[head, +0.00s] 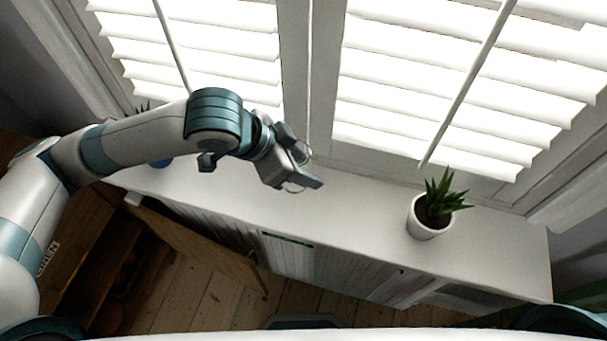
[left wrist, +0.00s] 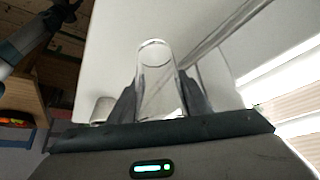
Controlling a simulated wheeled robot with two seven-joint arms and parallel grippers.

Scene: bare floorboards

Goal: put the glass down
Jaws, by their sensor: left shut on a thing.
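A clear glass (left wrist: 157,80) stands out between the two dark fingers of my left gripper (left wrist: 160,98) in the left wrist view. The fingers press on it from both sides. In the head view my left gripper (head: 300,172) is over the white top of the sideboard (head: 355,205), near the window side. There the glass shows only as faint clear edges around the fingers, the rest hidden by them. I cannot tell whether its base touches the top. My right gripper is not in view.
A potted plant (head: 430,216) in a white pot stands on the sideboard to the right. A blue item (head: 160,163) lies partly behind my left arm. White shutters (head: 440,90) rise behind. The top between gripper and plant is clear.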

